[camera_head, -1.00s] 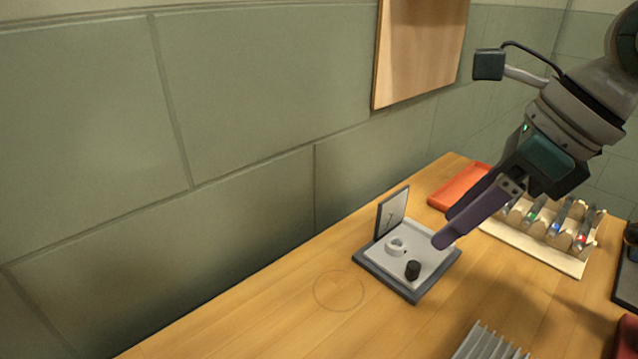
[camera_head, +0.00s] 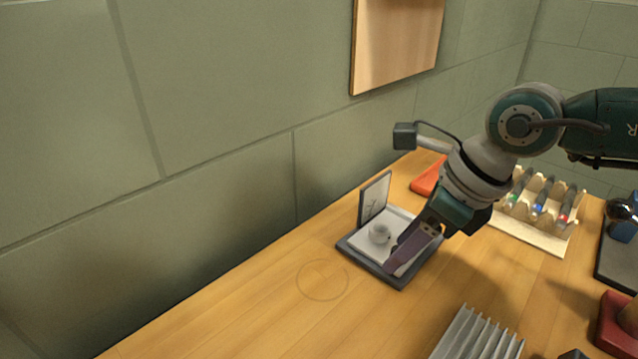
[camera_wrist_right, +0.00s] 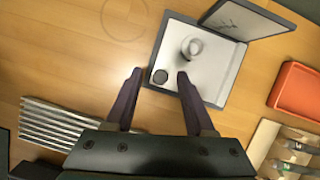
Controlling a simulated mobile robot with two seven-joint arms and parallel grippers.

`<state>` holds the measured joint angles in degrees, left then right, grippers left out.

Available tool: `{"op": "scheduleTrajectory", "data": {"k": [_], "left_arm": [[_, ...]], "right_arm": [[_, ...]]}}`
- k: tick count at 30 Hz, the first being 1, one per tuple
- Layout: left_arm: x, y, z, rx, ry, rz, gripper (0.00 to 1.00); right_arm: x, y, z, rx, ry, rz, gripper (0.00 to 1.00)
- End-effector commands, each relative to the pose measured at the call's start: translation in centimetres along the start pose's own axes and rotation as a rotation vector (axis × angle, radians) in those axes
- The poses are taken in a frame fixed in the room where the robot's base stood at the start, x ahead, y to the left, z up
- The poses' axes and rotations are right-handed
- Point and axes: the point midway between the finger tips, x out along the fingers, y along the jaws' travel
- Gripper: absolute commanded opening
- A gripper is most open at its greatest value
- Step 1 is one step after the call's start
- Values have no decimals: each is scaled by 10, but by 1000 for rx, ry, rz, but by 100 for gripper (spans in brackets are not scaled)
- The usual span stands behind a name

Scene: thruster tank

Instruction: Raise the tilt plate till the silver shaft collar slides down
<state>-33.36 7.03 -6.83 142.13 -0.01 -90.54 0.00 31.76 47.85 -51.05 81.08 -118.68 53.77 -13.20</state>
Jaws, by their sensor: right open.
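The tilt plate (camera_head: 400,218) is a light square panel lying in a dark frame on the wooden table, with an upright dial board (camera_head: 375,198) at its back left edge. The silver shaft collar (camera_head: 379,233) is a pale ring resting on the plate; it also shows in the right wrist view (camera_wrist_right: 192,46). My right gripper (camera_head: 396,264) is over the plate's front, pointing down, open and empty. In the right wrist view a black knob (camera_wrist_right: 159,76) appears between its parted fingertips; the fingers hide it in the head view. My left gripper is out of view.
An orange tray (camera_head: 428,178) and a wooden rack (camera_head: 545,238) with several tools stand behind to the right. A ribbed grey block (camera_head: 475,338) lies at the front. A red object (camera_head: 617,322) is at far right. The table left of the plate is clear.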

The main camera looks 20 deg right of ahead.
Motion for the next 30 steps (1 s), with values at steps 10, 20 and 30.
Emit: {"op": "scheduleTrajectory", "data": {"k": [10,20,30], "left_arm": [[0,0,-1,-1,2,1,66],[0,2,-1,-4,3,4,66],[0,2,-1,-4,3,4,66]], "right_arm": [[0,0,0,1,0,0,26],[-1,0,0,1,0,0,0],[-1,0,0,1,0,0,0]]}}
